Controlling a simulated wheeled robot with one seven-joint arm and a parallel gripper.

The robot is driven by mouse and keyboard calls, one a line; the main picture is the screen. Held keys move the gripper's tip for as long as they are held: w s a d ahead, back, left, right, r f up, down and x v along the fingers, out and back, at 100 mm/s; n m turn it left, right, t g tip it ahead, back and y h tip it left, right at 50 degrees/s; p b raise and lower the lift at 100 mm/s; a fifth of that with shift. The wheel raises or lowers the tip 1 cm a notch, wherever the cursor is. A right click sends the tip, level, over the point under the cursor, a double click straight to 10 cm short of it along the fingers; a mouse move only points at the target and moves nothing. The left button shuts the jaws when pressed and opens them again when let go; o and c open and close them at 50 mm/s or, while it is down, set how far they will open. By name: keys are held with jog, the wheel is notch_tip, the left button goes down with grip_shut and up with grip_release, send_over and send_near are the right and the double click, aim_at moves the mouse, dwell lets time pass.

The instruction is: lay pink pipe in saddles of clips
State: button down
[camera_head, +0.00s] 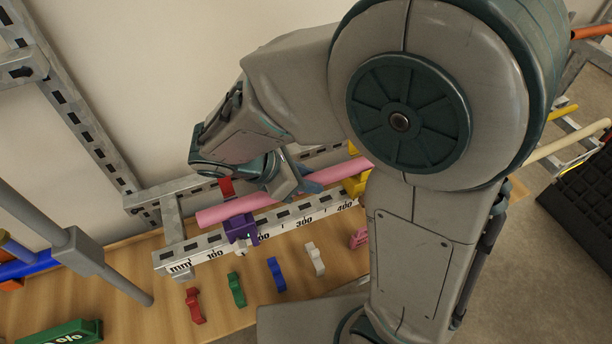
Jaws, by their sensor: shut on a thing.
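The pink pipe (222,211) lies lengthwise along the slotted rail with the mm scale (205,241). My gripper (288,187) is over the pipe's middle and shut on it; the fingertips are partly hidden by the wrist. A purple clip (241,229) and a yellow clip (357,185) stand on the rail. The pipe passes close behind the purple clip and near the yellow clip; I cannot tell whether it touches either saddle. My arm hides the right part of the rail.
Loose red (194,306), green (236,290), blue (276,274), white (314,259) and pink (359,238) pieces lie on the wooden bench (150,318) before the rail. A red piece (226,187) stands behind the pipe. A grey post (85,252) rises at left.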

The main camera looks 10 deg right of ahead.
dwell(0.3)
jog(key=c, duration=1)
grip_release()
jog(key=v, duration=1.4)
jog(key=shift+f, duration=0.1)
jog(key=shift+s+d+f+m+t+y, duration=0.1)
jog(key=shift+s+d+f+m+y, duration=1)
jog(key=shift+d+m, duration=2.25)
jog(key=shift+s+d+f+m+t+y, duration=0.1)
jog(key=shift+d+f+m+y, duration=0.4)
jog(key=shift+d+m+y, duration=2.05)
jog(key=shift+s+d+f+m+t+y, duration=0.1)
jog(key=shift+s+d+f+m+y, duration=0.6)
jog(key=shift+d+m, duration=3.45)
jog(key=shift+w+a+f+m, duration=0.1)
jog(key=shift+a+m, duration=0.45)
jog(key=shift+a, duration=0.1)
